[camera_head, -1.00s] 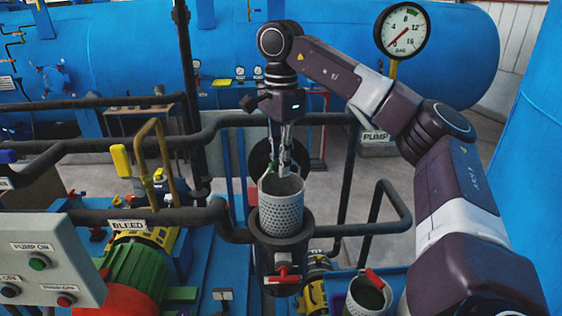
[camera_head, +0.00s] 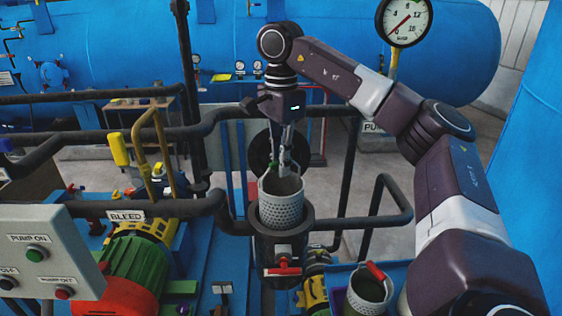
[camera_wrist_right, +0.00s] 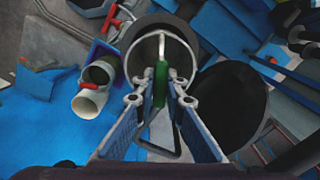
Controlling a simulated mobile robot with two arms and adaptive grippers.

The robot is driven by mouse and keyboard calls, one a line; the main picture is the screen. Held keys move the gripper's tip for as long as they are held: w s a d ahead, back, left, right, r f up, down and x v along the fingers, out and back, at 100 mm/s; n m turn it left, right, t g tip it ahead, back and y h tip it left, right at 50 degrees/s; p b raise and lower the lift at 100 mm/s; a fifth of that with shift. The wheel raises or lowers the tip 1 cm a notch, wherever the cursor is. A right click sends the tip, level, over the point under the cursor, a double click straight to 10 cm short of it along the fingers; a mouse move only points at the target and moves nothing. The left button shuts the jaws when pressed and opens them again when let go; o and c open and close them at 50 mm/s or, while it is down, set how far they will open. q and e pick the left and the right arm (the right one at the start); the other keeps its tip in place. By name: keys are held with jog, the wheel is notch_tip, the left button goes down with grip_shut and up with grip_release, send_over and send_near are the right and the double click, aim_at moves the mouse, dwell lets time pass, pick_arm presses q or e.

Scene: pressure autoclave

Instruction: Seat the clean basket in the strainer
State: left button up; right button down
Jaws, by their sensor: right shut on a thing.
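The clean basket (camera_head: 281,208) is a pale grey perforated cylinder. In the head view it stands upright, with its lower part inside the open mouth of the dark strainer (camera_head: 281,249) and its upper part showing above the strainer's rim. My right gripper (camera_head: 281,168) is above the basket and points down. In the right wrist view the gripper (camera_wrist_right: 161,98) is shut on the basket's green handle grip (camera_wrist_right: 161,80), with the basket's round rim (camera_wrist_right: 133,58) around and below it. How deep the basket's bottom is inside the strainer is hidden. My left gripper is not in view.
A round black lid (camera_wrist_right: 226,107) stands open beside the strainer. A red-handled valve (camera_head: 283,268) is on the strainer's front. Another basket with a red handle (camera_head: 368,290) stands at lower right. Dark pipes (camera_head: 341,244) run close on both sides. A control box (camera_head: 45,258) is at left.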

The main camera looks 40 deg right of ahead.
aim_at(281, 208)
jog(key=shift+f+b, duration=4)
jog(key=shift+f, duration=2.7)
jog(key=c, duration=1.9)
grip_release()
notch_tip(281, 208, up, 12)
jog(key=shift+a+f, duration=0.1)
